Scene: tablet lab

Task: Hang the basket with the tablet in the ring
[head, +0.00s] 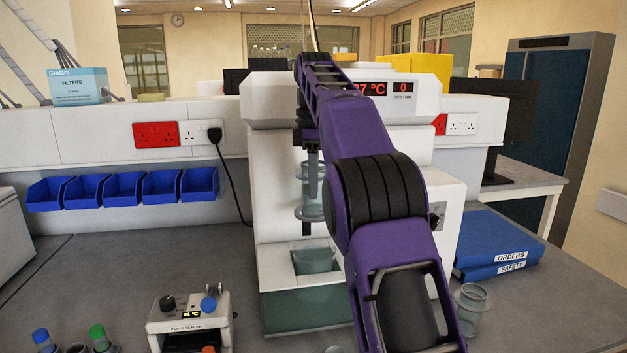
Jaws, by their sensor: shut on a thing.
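My purple arm reaches up and forward across the middle of the head view. My gripper (310,148), small and partly hidden at its far end, points down in front of the white tester. It is shut on the basket (309,192), a clear greyish cylinder with a wider lower rim, which hangs upright below it. The basket is above the tester's bath (290,305), where a clear beaker (314,260) sits in the top opening. I cannot make out the tablet or the ring; my arm covers part of the tester.
The tester's display (372,89) reads 37 °C. A plate sealer (188,325) stands at the front left, near capped tubes (98,338). Blue bins (122,189) line the back panel. Blue binders (497,250) and a clear glass vessel (470,308) are right.

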